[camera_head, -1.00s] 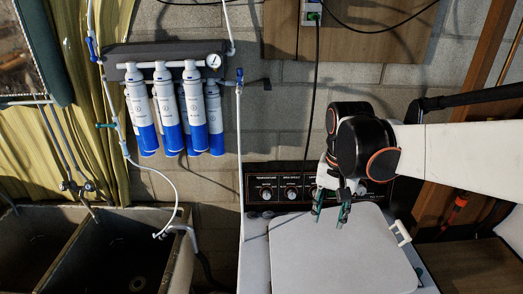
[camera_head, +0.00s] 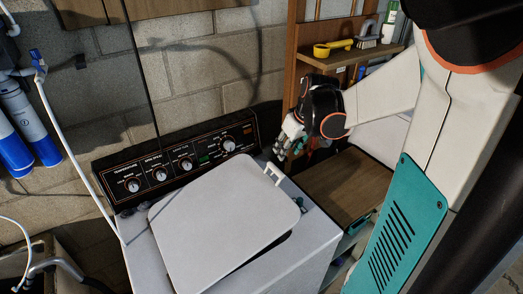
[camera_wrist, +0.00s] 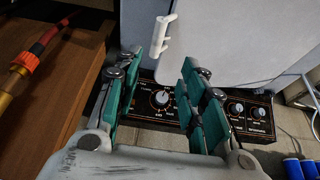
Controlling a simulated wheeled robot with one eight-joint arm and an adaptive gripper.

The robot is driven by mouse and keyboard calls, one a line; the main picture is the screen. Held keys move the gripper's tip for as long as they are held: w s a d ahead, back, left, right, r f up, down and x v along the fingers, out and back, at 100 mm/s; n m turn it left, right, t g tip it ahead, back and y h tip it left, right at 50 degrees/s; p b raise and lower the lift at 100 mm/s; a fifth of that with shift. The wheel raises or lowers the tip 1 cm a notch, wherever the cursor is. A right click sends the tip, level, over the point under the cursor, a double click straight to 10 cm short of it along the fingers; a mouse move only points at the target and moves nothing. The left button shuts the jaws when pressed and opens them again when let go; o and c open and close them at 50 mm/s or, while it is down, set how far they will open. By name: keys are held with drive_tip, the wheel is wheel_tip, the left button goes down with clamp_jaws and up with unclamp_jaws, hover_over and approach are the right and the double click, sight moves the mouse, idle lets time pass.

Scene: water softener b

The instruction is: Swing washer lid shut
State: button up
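The washer (camera_head: 305,253) is white, with a pale, rounded lid (camera_head: 220,222) over its top. A dark gap shows under the lid's front right edge, so the lid looks tilted up rather than flat. A white handle (camera_head: 272,171) sticks out from the lid's right side. In the wrist view the lid (camera_wrist: 240,40) and handle (camera_wrist: 164,36) lie ahead of the fingers. My gripper (camera_head: 283,142) is beyond the handle, near the right end of the control panel, apart from the lid. In the wrist view my gripper (camera_wrist: 160,92) has its teal fingers spread, with nothing between them.
The black control panel (camera_head: 175,165) with knobs stands behind the lid. A brown wooden surface (camera_head: 340,188) is right of the washer. A shelf (camera_head: 345,57) holds a yellow scoop. Blue and white filters (camera_head: 28,128) and a pipe are at left.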

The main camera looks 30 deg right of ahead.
sight(277, 169)
drive_tip(key=x, duration=0.4)
drive_tip(key=b+x, duration=0.1)
drive_tip(key=x, duration=0.4)
drive_tip(key=b+x, duration=0.1)
drive_tip(key=x, duration=0.3)
drive_tip(key=shift+w+d+f, duration=0.15)
drive_tip(key=shift+d+f, duration=0.1)
drive_tip(key=shift+f, duration=0.1)
clamp_jaws()
